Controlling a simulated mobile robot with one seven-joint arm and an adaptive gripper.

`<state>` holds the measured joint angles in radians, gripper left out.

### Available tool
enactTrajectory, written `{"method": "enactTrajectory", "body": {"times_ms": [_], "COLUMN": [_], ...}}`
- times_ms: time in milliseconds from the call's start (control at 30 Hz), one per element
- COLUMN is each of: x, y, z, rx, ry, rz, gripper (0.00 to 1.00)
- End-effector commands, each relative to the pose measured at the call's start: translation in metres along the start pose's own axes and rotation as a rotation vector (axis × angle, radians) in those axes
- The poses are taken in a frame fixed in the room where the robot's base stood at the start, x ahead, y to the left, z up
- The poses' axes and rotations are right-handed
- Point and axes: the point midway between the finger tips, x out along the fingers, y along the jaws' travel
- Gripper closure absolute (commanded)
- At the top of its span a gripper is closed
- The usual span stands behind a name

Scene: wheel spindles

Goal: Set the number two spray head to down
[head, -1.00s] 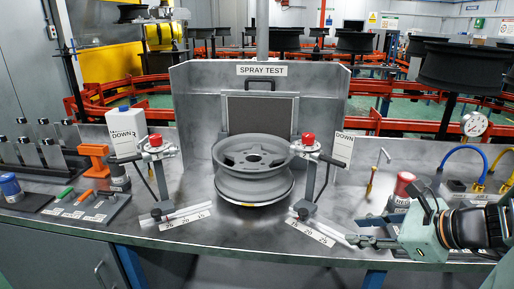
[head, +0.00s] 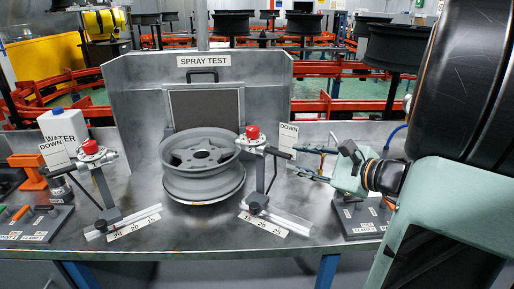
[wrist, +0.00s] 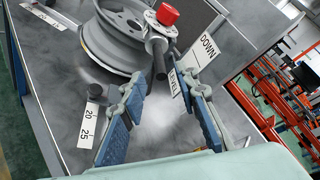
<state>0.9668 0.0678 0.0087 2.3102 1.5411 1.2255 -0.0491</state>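Two spray heads with red caps stand on the steel bench: the left one (head: 90,148) and the right one (head: 252,133). I cannot read which is number two. The right one has a dark handle (head: 279,153) pointing right toward a card (head: 288,138) marked DOWN. My gripper (head: 291,162) is open and empty, just right of that handle. In the wrist view the fingers (wrist: 160,82) are spread, with the handle (wrist: 159,60) just beyond and between their tips, apart from them. The card (wrist: 197,55) there shows DOWN and LEVEL.
A grey wheel (head: 203,165) sits between the spray heads, before the SPRAY TEST panel (head: 140,85). Scales (head: 275,222) lie at the stand bases. A white water container (head: 63,125) stands at left. A labelled block (head: 358,218) lies below my gripper.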

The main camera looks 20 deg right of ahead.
Motion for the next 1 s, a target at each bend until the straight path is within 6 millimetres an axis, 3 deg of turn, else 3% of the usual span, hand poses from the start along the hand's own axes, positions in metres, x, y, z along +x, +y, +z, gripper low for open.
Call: {"method": "enactTrajectory", "body": {"times_ms": [100, 300, 700, 1000], "x": [0.024, 0.05, 0.06, 0.059], "y": [0.001, 0.001, 0.0, 0.0], "z": [0.0, -0.001, 0.0, 0.0], "rx": [0.001, 0.002, 0.001, 0.001], "ry": [-0.002, 0.0, 0.001, 0.001], "rz": [0.002, 0.001, 0.0, 0.001], "gripper": [0.71, 0.71, 0.71, 1.0]}}
